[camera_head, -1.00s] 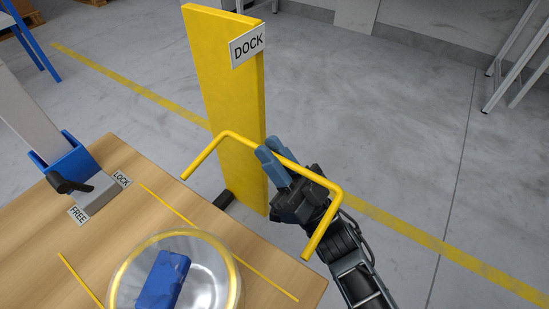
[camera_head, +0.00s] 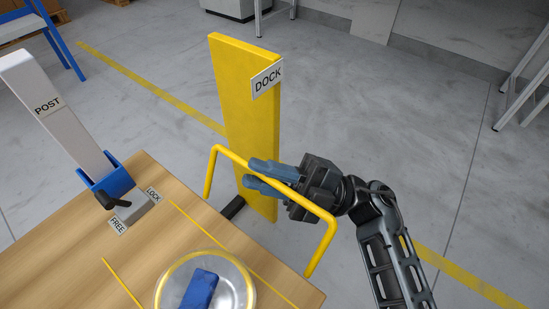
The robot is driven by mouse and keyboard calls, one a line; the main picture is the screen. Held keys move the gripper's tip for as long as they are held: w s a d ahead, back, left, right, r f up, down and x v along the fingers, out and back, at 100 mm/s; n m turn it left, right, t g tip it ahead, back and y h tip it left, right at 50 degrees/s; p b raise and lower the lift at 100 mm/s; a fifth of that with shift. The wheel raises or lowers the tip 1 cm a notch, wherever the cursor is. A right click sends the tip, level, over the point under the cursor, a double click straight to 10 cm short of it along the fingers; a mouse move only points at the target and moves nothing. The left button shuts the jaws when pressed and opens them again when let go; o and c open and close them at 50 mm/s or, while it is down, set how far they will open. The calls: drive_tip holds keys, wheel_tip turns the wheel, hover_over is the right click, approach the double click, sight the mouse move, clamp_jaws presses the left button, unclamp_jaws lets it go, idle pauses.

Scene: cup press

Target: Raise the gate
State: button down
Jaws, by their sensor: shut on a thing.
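The gate is a yellow U-shaped bar (camera_head: 321,247) along the table's far right edge. Its legs rise from that edge, the left leg nearly upright, and its crossbar stands above table level. My gripper (camera_head: 264,177) reaches in from the right, with its blue fingers shut around the middle of the crossbar. The fingers hide part of the bar. A yellow panel marked DOCK (camera_head: 246,125) stands on the floor just behind the gate.
On the wooden table (camera_head: 75,258) are a round clear dish (camera_head: 241,291) with a blue block (camera_head: 200,289) and a dark lever (camera_head: 112,201) by LOCK and FREE labels. A tilted grey post (camera_head: 55,110) stands in a blue bracket at left. Floor beyond is open.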

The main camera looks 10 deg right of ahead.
sight(298, 194)
drive_tip(key=shift+s+a+r+n+g+h+p, duration=0.25)
drive_tip(key=shift+s+a+n+g+h+p, duration=0.3)
drive_tip(key=shift+n+p, duration=0.35)
drive_tip(key=shift+s+a+r+n+g+h+p, duration=0.2)
drive_tip(key=shift+s+a+n+g+h+p, duration=0.2)
drive_tip(key=shift+s+a+n+h+p, duration=0.4)
drive_tip(key=shift+s+a+r+n+g+h+p, duration=0.25)
drive_tip(key=shift+s+a+n+g+h+p, duration=0.15)
drive_tip(key=shift+n+p, duration=0.5)
drive_tip(key=c, duration=1.2)
unclamp_jaws()
drive_tip(key=shift+f+b, duration=0.1)
drive_tip(key=shift+b, duration=0.2)
drive_tip(key=shift+d, duration=0.15)
drive_tip(key=d, duration=0.5)
drive_tip(key=d+f, duration=0.1)
drive_tip(key=d, duration=0.1)
drive_tip(key=shift+d+p, duration=0.25)
drive_tip(key=shift+p, duration=0.1)
drive_tip(key=shift+d, duration=0.1)
